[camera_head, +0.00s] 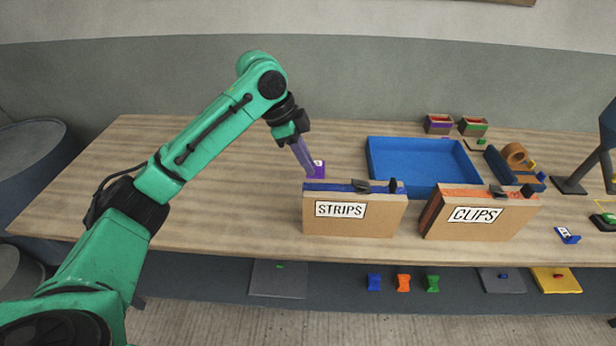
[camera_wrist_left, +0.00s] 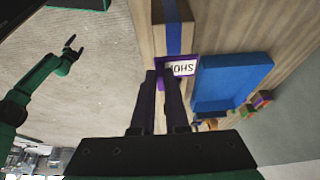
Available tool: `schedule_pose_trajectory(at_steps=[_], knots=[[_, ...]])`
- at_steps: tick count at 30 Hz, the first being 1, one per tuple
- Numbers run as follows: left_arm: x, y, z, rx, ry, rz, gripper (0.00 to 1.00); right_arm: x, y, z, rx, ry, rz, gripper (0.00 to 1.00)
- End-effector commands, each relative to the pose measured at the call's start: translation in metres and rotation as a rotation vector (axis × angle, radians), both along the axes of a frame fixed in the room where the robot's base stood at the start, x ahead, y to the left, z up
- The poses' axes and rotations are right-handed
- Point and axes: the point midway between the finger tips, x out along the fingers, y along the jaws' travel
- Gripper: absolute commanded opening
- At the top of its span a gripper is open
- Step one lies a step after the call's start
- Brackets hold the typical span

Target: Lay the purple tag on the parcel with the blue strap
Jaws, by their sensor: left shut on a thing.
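My left gripper (camera_head: 308,172) points down behind the cardboard parcel (camera_head: 375,216) labelled STRIPS, which has a blue strap along its top. It is shut on the purple tag (camera_head: 320,170), whose white label faces up. In the left wrist view the fingers (camera_wrist_left: 166,78) reach the purple tag (camera_wrist_left: 161,84), and its label lies just at the near end of the blue strap (camera_wrist_left: 173,38). I cannot tell whether the tag touches the parcel. My right gripper (camera_wrist_left: 74,48) is seen small in the left wrist view, its fingers apart and empty, away from the table.
A second parcel (camera_head: 490,222) labelled CLIPS, with an orange strap, stands to the right. Behind them is a blue tray (camera_head: 375,160). Small boxes (camera_head: 438,123), a tape roll (camera_head: 515,154) and a dark stand (camera_head: 569,185) are further right. The left tabletop (camera_head: 240,190) is clear.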

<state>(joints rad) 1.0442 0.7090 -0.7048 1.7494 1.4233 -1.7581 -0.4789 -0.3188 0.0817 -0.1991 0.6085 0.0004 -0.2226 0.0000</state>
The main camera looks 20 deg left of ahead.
Motion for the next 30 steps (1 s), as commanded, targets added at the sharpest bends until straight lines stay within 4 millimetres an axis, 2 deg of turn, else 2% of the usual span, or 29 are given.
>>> schedule_pose_trajectory(at_steps=[6,10,19,20,21,22,30], knots=[[-0.001,0.0,-0.037,0.002,0.004,0.001,0.0,0.028,0.002,0.012,0.004,-0.045,0.0,1.0],[0.0,0.0,-0.058,0.001,0.001,0.0,0.0,0.031,0.002,0.016,0.004,-0.051,0.0,1.0],[0.0,0.0,-0.062,-0.001,-0.001,0.0,0.0,0.017,0.002,0.014,0.003,-0.029,0.001,1.0],[0.0,0.0,-0.062,-0.001,-0.002,0.001,0.23,0.017,0.002,0.014,0.003,-0.029,0.001,1.0],[0.0,0.0,-0.062,-0.001,-0.002,0.001,0.39,0.017,0.002,0.014,0.003,-0.029,0.001,1.0],[0.0,0.0,-0.062,-0.001,-0.002,0.001,0.42,0.017,0.002,0.014,0.003,-0.029,0.001,1.0],[0.001,0.0,-0.061,-0.001,-0.002,0.001,0.42,0.018,0.003,0.014,0.004,-0.029,0.001,1.0]])
